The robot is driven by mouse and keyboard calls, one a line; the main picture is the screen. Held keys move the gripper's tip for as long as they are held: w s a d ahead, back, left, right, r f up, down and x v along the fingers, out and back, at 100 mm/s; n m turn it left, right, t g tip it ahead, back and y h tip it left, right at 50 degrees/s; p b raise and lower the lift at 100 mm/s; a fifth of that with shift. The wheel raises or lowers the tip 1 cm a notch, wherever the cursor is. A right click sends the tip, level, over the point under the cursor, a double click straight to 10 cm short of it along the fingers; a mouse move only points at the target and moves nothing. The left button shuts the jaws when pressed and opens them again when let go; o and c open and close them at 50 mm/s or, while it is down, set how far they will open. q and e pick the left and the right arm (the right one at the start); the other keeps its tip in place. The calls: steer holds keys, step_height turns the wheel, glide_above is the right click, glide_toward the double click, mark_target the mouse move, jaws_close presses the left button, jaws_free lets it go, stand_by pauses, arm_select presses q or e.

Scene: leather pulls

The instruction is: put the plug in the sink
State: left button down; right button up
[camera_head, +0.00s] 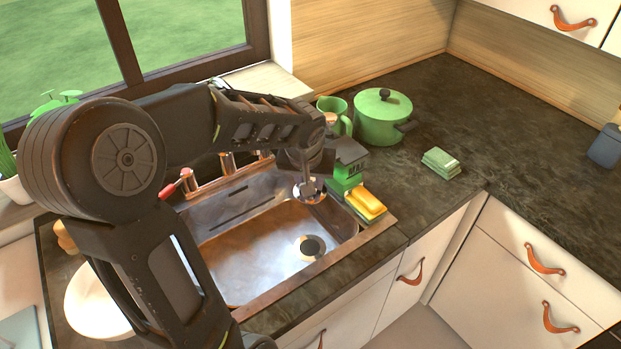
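The metal sink (260,255) is set in the dark counter and looks empty. Its dark round drain (311,246) is uncovered at the right of the basin. A round shiny metal piece that looks like the plug (309,196) is at the back right corner of the sink. My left arm reaches across the sink from the left. My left gripper (308,181) points down right at the plug, with its fingers over it. The fingers are small and dark, so I cannot tell if they are closed on it or whether it is raised. My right gripper is out of view.
A tap with a red-tipped lever (177,184) stands behind the sink. A green box (347,174), yellow sponge (366,202), green mug (335,112) and green pot (382,118) stand right of it. Green sponges (440,162) lie farther right. The right counter is mostly clear.

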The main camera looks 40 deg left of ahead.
arm_select(q)
step_height(320, 180, down, 22)
steer(key=b, duration=1.4)
steer(key=shift+r, duration=0.15)
steer(key=shift+f+b, duration=0.4)
steer(key=shift+b, duration=0.5)
steer(key=shift+s, duration=0.1)
steer(key=shift+f, duration=0.1)
steer(key=c, duration=1)
jaws_free()
steer(key=shift+s+d+f, duration=0.1)
steer(key=shift+r, duration=0.4)
steer(key=p+v, duration=0.1)
steer(key=v, duration=0.6)
steer(key=shift+r, duration=0.3)
